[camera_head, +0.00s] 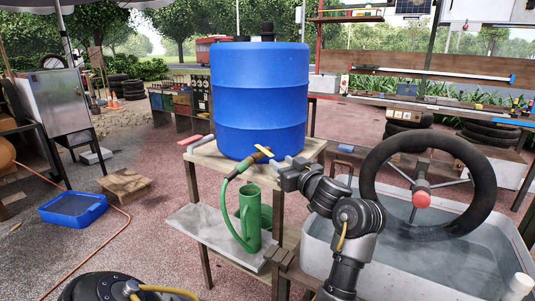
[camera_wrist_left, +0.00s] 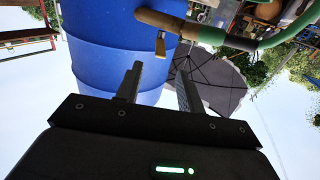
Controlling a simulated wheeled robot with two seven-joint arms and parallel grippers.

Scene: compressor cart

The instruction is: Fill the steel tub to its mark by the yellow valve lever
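The yellow valve lever (camera_head: 264,151) sits on a valve low on the blue barrel (camera_head: 262,98). In the left wrist view the lever (camera_wrist_left: 160,44) hangs from a brass-coloured valve (camera_wrist_left: 172,23). My left gripper (camera_head: 281,168) is close to the valve. In its wrist view the two fingers (camera_wrist_left: 160,74) are apart with nothing between them, and the lever shows just beyond their tips. A grey tub (camera_head: 313,254), seemingly the steel tub, holds water at the right; I cannot make out its mark. My right gripper is not in view.
A green hose (camera_head: 225,203) runs down from the valve, by a green jug (camera_head: 249,222) on the lower shelf. A blue tray (camera_head: 73,208) lies on the ground at left.

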